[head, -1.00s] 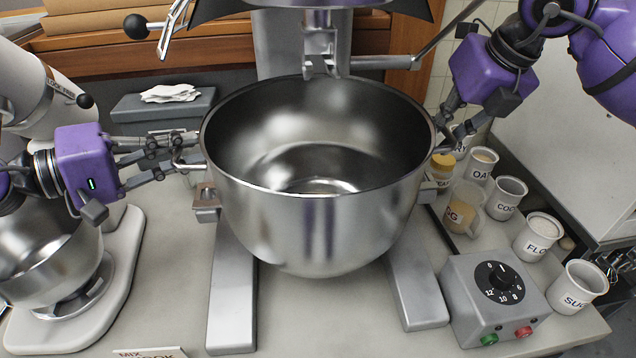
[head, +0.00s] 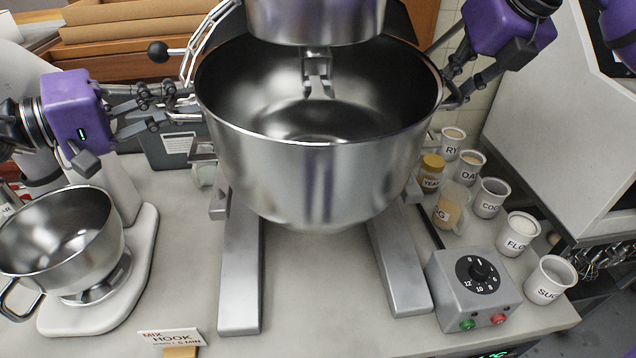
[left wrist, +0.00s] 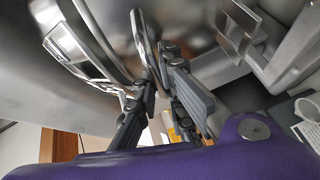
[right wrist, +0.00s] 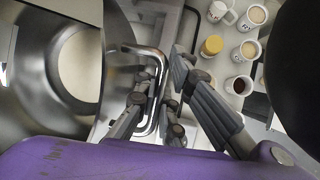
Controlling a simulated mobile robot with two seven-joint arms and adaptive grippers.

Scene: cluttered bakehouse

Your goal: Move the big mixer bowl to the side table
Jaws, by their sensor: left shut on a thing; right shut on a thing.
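The big steel mixer bowl (head: 320,165) hangs between my two grippers in the head view, empty and roughly level, above the legs of the big mixer (head: 240,270). The mixer's head (head: 315,15) and hook fitting overhang its opening. My left gripper (head: 188,108) is shut on the bowl's left handle, which shows in the left wrist view (left wrist: 146,40). My right gripper (head: 452,95) is shut on the right handle, seen as a bent bar in the right wrist view (right wrist: 160,65). I cannot make out the side table.
A small mixer bowl (head: 60,235) stands on its white base at left. A dial control box (head: 475,285) and several labelled cups, including the flour cup (head: 518,235), stand at right. Bare counter shows between the mixer legs.

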